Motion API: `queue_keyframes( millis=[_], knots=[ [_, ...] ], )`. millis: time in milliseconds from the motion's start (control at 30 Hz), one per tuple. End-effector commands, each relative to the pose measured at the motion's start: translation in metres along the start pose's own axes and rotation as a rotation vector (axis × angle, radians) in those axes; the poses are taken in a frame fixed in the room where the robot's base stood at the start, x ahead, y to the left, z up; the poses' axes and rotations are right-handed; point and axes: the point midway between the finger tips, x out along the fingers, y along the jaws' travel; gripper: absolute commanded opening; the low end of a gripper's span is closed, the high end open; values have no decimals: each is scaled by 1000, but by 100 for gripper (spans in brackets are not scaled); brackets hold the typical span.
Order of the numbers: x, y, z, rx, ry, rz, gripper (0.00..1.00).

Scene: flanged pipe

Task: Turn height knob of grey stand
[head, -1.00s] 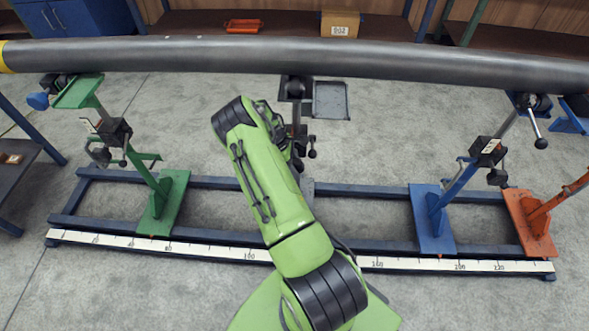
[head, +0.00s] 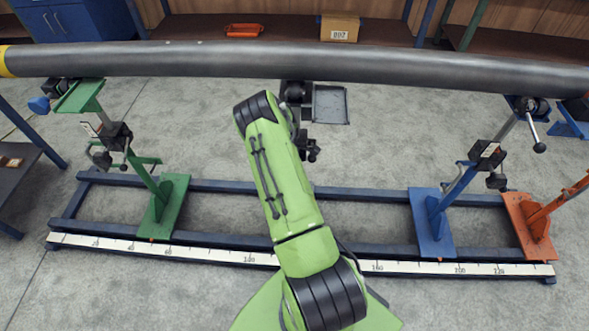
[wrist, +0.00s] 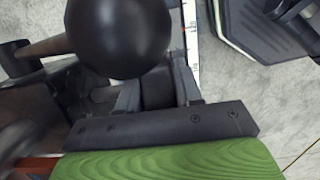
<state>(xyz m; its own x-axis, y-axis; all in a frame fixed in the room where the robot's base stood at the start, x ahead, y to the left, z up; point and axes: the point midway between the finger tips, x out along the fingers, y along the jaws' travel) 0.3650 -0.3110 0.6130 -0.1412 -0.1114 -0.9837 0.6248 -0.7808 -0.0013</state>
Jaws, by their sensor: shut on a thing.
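The grey stand stands mid-frame in the head view, mostly hidden behind my green arm. Its dark top (head: 297,92) shows just below the pipe, and a small black knob (head: 313,152) shows right of the arm. In the wrist view a black ball-ended part of the height knob (wrist: 118,35) is large and close, with a rod running left from it. My gripper (wrist: 150,85) is shut on the knob, its fingers beside and below the ball. The exact contact is partly hidden. The head view does not show the fingers clearly.
A long grey pipe (head: 400,70) spans above the stands. A green stand (head: 163,205) is at left; blue (head: 432,222) and orange (head: 527,225) stands are at right. They stand on a blue rail frame (head: 375,194) with a white scale (head: 180,249) in front.

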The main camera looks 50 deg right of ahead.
Motion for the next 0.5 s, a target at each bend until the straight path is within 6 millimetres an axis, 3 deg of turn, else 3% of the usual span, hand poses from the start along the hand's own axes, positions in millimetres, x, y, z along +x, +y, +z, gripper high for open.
queue_keyframes(
  millis=[367, 400, 500],
  knots=[
    [0, 0, 0, 1, 64, 1, 4],
    [0, 0, 0, 1, 64, 1, 39],
    [0, 0, 0, 1, 63, 1, 55]
  ],
)
